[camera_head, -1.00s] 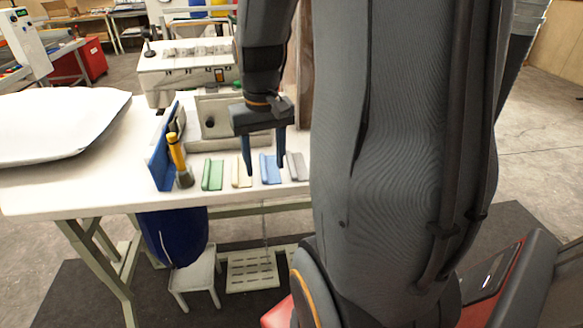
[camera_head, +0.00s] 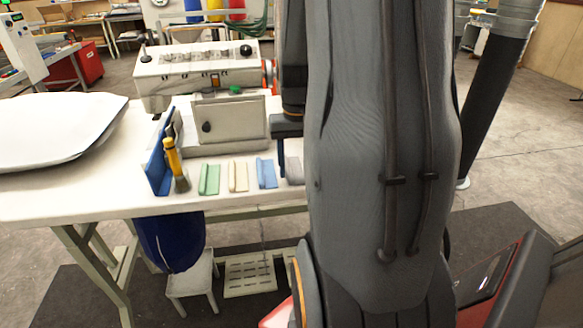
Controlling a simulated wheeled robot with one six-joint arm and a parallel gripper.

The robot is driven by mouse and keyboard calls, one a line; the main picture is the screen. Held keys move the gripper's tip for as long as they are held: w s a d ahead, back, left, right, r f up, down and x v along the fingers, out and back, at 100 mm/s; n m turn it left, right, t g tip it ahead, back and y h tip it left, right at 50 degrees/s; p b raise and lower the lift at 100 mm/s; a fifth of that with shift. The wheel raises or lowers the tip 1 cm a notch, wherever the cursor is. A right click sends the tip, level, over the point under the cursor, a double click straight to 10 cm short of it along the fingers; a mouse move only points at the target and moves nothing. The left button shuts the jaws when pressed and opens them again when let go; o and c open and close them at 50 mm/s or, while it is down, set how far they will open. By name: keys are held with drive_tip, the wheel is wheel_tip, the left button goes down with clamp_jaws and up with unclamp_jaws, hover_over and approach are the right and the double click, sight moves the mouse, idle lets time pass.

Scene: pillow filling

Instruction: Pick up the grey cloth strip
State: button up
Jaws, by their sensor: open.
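The grey cloth strip (camera_head: 294,170) lies on the white table at the right end of a row of strips, close to the front edge. My arm hides its right side. My gripper (camera_head: 281,160) is above the table at this end of the row. One finger shows, pointing down between the blue strip and the grey strip. The other finger is hidden behind my arm. The gripper is open, and I see nothing held in it.
The blue (camera_head: 266,173), cream (camera_head: 238,176) and green (camera_head: 209,179) strips lie to the left. A yellow-handled tool (camera_head: 173,160) stands beside a blue upright panel (camera_head: 159,158). A white pillow (camera_head: 55,130) lies on the left.

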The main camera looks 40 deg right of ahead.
drive_tip(key=shift+f, duration=0.7)
drive_tip(key=shift+c, duration=0.4)
drive_tip(key=c, duration=0.7)
drive_tip(key=shift+r, duration=0.1)
